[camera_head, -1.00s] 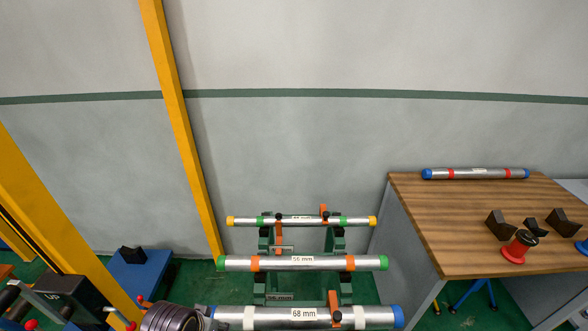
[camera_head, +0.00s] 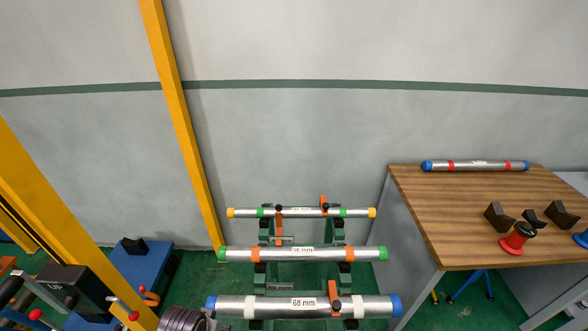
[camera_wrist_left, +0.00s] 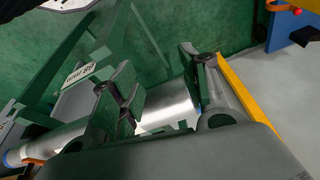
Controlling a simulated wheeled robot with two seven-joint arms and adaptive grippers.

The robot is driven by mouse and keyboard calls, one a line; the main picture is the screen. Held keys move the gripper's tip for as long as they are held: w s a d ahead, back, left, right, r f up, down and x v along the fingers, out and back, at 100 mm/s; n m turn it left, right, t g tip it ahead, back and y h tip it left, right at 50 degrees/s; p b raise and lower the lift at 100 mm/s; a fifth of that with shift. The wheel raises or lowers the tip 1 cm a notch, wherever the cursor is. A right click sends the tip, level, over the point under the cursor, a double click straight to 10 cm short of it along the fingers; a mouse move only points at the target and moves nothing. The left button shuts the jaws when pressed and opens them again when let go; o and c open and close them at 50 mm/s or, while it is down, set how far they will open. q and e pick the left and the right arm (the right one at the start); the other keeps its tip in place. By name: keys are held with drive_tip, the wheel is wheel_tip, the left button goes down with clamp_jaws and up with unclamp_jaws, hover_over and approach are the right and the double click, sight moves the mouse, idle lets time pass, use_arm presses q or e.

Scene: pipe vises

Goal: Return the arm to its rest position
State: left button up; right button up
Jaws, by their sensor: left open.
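In the head view, the 68 mm pipe (camera_head: 270,307) with blue ends lies across its vise in front. The 56 mm pipe (camera_head: 320,255) with green ends lies behind it, and a thinner pipe (camera_head: 300,213) with yellow ends lies farthest back. A dark ribbed part of my left arm (camera_head: 182,320) shows at the bottom edge, left of the front pipe; its fingers are hidden there. In the left wrist view my left gripper (camera_wrist_left: 163,85) is open, its dark fingers well apart. A silvery surface shows between them, apparently not gripped. My right gripper is out of view.
A wooden table (camera_head: 440,230) at the right bears a blue-ended pipe (camera_head: 475,166), several black blocks and a red spool (camera_head: 518,238). A yellow post (camera_head: 185,130) stands left of the vises. Blue and black equipment (camera_head: 140,268) stands on the green floor at left.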

use_arm(q)
drive_tip(key=s+f+g, duration=0.1)
drive_tip(key=s+f, duration=0.2)
drive_tip(key=f, duration=1.1)
drive_tip(key=s+f, duration=0.3)
drive_tip(key=f, duration=1.1)
drive_tip(key=s+a+f, duration=0.2)
drive_tip(key=s+f, duration=0.6)
drive_tip(key=s, duration=0.2)
drive_tip(key=s+a+f+g, duration=0.1)
drive_tip(key=s+a+f, duration=0.1)
drive_tip(key=s+f, duration=0.7)
drive_tip(key=shift+s+a, duration=0.2)
drive_tip(key=shift+s, duration=0.55)
